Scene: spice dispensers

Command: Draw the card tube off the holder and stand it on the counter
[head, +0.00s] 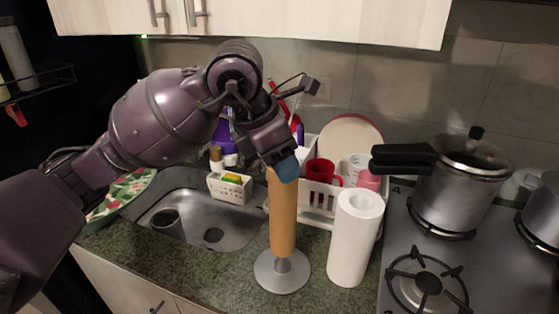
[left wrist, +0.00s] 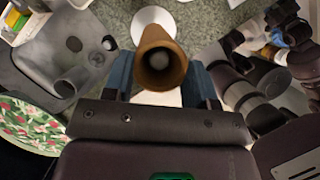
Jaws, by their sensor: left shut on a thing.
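The brown card tube (head: 283,215) stands upright around the holder, just above its round grey base (head: 282,271) on the counter. In the left wrist view I look down into the tube's open top (left wrist: 161,62). A pale rounded tip of the holder's rod shows inside the tube, and the base (left wrist: 153,22) shows beyond it. My left gripper (head: 284,166) is shut on the tube's upper end, coming from above and the left. Its blue fingertips (left wrist: 160,80) lie on both sides of the tube. Whether the tube's lower edge touches the base is unclear. My right gripper is not seen.
A white paper roll (head: 355,240) stands close right of the holder. The stove (head: 395,285) with a pressure cooker (head: 462,185) is farther right. A white dish rack (head: 318,200) is behind, the sink (head: 190,232) left. Green counter (head: 225,283) is bare left of the base.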

